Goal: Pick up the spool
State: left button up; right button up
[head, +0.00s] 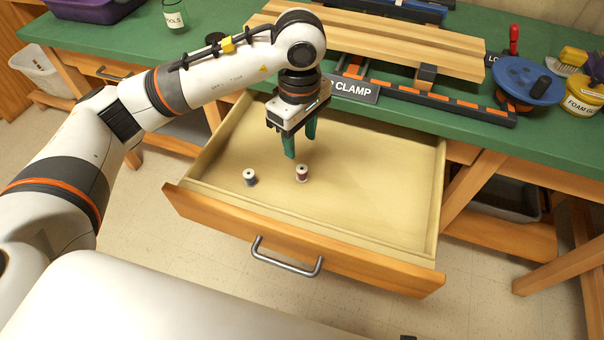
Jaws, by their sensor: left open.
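Two small spools stand in the open drawer (380,215). One spool (250,177) with a white top and dark thread is at the left. The other spool (302,173), with a pale top and dark reddish thread, is a little to its right. My left gripper (299,148) points down over the drawer, with its green fingers apart and empty. It is above and behind the right spool in the picture, and no contact with either spool shows. My right gripper is not in view.
The drawer's front with its metal handle (286,258) faces me, and its right half is empty. The green bench top (150,58) carries a clamp holding wooden boards (400,45), a CLAMP label (356,90), a blue disc (528,80) and a yellow tub (583,95).

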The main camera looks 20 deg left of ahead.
aim_at(302, 168)
pick_arm(q)
notch_tip(302, 168, down, 4)
jog(key=shift+f, duration=0.2)
jog(key=f, duration=0.5)
jog(key=shift+s+d, duration=0.15)
jog(key=shift+d, duration=0.1)
grip_shut()
